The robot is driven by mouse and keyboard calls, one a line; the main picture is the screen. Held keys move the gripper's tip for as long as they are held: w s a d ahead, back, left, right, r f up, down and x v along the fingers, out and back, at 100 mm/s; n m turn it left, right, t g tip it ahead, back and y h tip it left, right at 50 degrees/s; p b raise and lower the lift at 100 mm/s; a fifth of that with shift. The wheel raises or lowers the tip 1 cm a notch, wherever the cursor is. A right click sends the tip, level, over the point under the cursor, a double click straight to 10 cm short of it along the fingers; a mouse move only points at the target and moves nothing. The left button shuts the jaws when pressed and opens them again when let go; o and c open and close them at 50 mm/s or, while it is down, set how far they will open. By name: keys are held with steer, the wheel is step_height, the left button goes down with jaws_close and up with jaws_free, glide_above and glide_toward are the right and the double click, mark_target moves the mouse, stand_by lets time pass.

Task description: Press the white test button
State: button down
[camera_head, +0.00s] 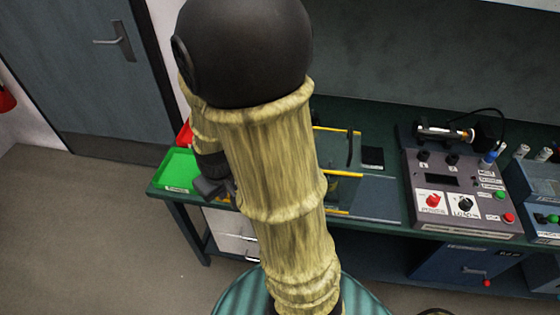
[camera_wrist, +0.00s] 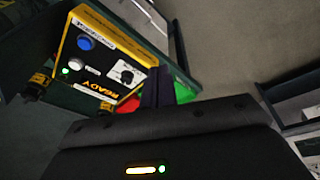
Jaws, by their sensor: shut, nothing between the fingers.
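The white test button (camera_wrist: 75,64) shows in the wrist view on a black-faced control box with yellow edges (camera_wrist: 100,20), below a blue button (camera_wrist: 86,43). A small green light glows beside the white button. My gripper (camera_wrist: 158,72) is shut and empty, its dark fingers to the right of the box's dial in the picture. The fingertips are apart from the white button; their depth to the box is hard to judge. In the head view my gripper (camera_head: 215,187) is partly hidden behind my arm, near the green tray. The button is hidden in that view.
A black dial (camera_wrist: 126,76) sits on the same box. A green tray (camera_head: 178,170) stands at the bench's left end, with a red one behind. A grey instrument panel (camera_head: 460,190) with several knobs and a cable stands to the right. The floor at left is clear.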

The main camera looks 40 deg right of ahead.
steer(key=w+d+f+n+h+p, duration=0.1)
steer(key=w+d+n+h, duration=0.3)
steer(key=d, duration=0.8)
steer(key=w+d+f+n+h+p, duration=0.2)
steer(key=w+d+n+h+p, duration=0.2)
steer(key=d, duration=0.8)
steer(key=n, duration=0.2)
steer(key=shift+w+d+f+n+p, duration=0.2)
steer(key=shift+w+d+n+p, duration=0.1)
steer(key=shift+n+p, duration=0.1)
steer(key=shift+f, duration=0.15)
step_height(320, 180, down, 6)
steer(key=b, duration=0.6)
steer(key=shift+f+b, duration=0.8)
steer(key=shift+f, duration=0.5)
steer(key=shift+f, duration=0.1)
steer(key=shift+f, duration=0.3)
